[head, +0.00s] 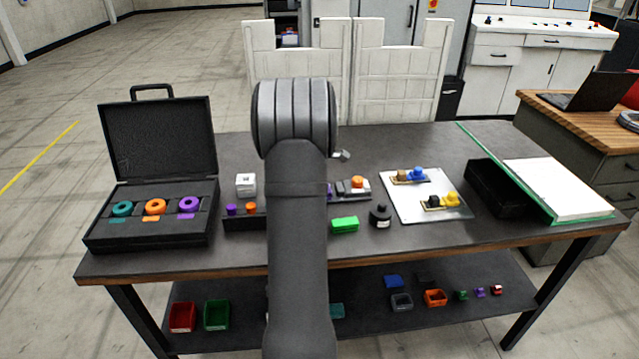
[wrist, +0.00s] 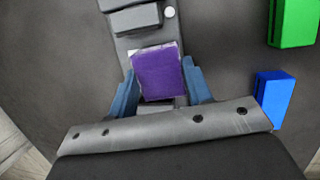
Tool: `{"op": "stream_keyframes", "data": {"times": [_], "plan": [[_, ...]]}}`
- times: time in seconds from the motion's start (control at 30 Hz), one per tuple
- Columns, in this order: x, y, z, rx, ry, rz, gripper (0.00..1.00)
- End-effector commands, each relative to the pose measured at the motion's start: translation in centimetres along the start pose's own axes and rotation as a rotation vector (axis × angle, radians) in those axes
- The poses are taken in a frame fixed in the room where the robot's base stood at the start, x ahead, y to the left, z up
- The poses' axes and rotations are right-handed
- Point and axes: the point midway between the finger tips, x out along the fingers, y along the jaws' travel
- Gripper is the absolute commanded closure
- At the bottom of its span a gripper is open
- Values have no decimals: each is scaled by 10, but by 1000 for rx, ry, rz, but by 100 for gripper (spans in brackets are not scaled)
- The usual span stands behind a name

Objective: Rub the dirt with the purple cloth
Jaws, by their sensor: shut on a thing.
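The purple cloth (wrist: 158,74) looks like a small block-like pad in the wrist view. My gripper (wrist: 162,82) is shut on it, with a blue finger on its left and right sides. The cloth is over or in front of a dark grey fixture strip (wrist: 122,44); I cannot tell whether it touches the strip. In the head view my arm hides the gripper, and only a sliver of purple shows beside the arm. I cannot make out any dirt in either view.
A green block (wrist: 293,22) and a blue block (wrist: 273,98) are to the right in the wrist view. In the head view, an open black case (head: 150,240) stands left.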

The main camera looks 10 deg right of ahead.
Motion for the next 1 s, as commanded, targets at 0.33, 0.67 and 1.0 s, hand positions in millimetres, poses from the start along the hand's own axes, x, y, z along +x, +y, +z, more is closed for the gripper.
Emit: {"op": "stream_keyframes", "data": {"times": [0.33,0.67,1.0], "plan": [[-25,-12,5,0,0,0,76],[-53,-8,12,1,0,1,76],[-78,-4,19,-1,0,0,76]]}}
